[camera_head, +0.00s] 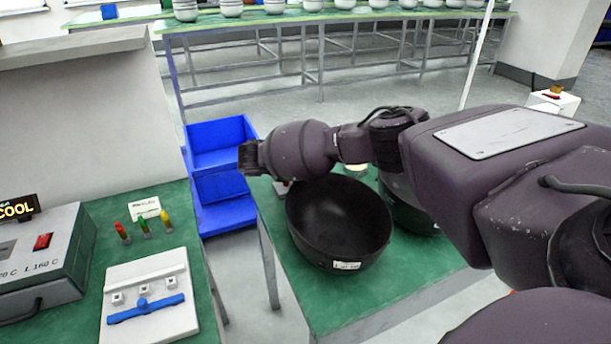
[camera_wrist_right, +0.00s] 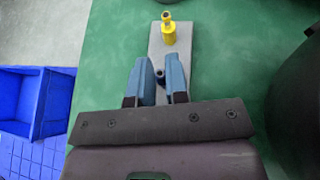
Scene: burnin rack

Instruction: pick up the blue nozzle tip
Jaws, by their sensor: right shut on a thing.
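My right gripper (camera_wrist_right: 160,88) has two blue-grey fingers and is shut on a small nozzle tip (camera_wrist_right: 159,73), whose round hollow top shows between them. Its blue colour is hard to make out, and most of it is hidden by the fingers. The fingers are over a grey strip (camera_wrist_right: 156,42) on the green table. In the head view my right arm reaches in from the right, and its gripper (camera_head: 249,158) is at the table's left edge; the held tip cannot be seen there. My left gripper is not in view.
A yellow nozzle (camera_wrist_right: 169,32) stands on the strip ahead of the fingers. A large black bowl (camera_head: 335,225) is right of the gripper. Blue bins (camera_head: 222,215) stand left of the table. A left bench carries a white fixture (camera_head: 120,325) and a control box (camera_head: 75,262).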

